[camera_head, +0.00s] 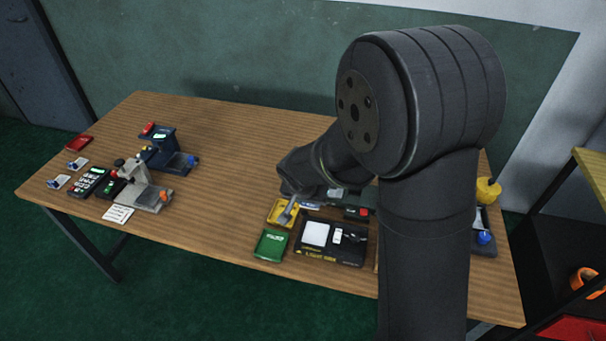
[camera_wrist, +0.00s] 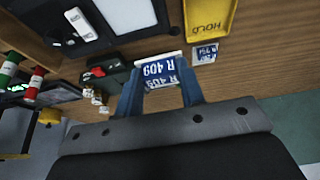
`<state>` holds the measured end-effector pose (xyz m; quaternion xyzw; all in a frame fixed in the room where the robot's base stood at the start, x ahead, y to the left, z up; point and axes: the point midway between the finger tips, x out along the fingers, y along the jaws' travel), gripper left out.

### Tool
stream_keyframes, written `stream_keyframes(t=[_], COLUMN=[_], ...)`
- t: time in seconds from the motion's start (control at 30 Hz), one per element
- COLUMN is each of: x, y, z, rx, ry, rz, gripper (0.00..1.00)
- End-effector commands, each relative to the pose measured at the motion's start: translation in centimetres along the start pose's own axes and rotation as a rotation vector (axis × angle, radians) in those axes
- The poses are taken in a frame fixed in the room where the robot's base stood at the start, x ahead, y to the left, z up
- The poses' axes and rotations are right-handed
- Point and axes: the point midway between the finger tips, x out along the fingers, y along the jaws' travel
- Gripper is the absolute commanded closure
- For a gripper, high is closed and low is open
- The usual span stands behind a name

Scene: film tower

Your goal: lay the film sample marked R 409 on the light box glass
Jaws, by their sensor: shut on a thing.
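My gripper (camera_wrist: 160,84) is shut on the film sample marked R 409 (camera_wrist: 158,69), which shows a blue label between the two fingers in the wrist view. A second R 409 marking shows just below the first; I cannot tell if it is on the same piece. The light box (camera_head: 328,255) lies on the table in the head view, with its pale glass (camera_head: 315,233) bare. The glass also shows at the top of the wrist view (camera_wrist: 126,13). In the head view my gripper is by the yellow tray, largely hidden by my arm, and the sample cannot be made out.
A yellow tray marked HOLD (camera_wrist: 208,20) and a small sample with a blue label (camera_wrist: 205,53) lie beside my gripper. A green tray (camera_head: 271,245) is left of the light box. Instruments (camera_head: 147,195) stand at the table's left; the table between is clear.

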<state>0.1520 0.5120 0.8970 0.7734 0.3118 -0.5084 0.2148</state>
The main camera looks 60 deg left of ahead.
Motion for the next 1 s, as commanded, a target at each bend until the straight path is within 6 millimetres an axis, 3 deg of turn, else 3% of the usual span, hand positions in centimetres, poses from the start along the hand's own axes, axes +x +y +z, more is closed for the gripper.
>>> stream_keyframes(t=[0.1,0.3,0.47,1.0], x=[-1.1,-1.8,-1.4,2.6], y=[1.5,2.8,3.0,3.0], z=[2.9,5.4,6.0,7.7], rx=[0.001,0.006,0.007,0.006], ry=[-0.005,-0.010,-0.012,-0.012], rz=[-0.003,-0.007,-0.006,-0.006], gripper=[0.86,0.86,0.86,0.86])
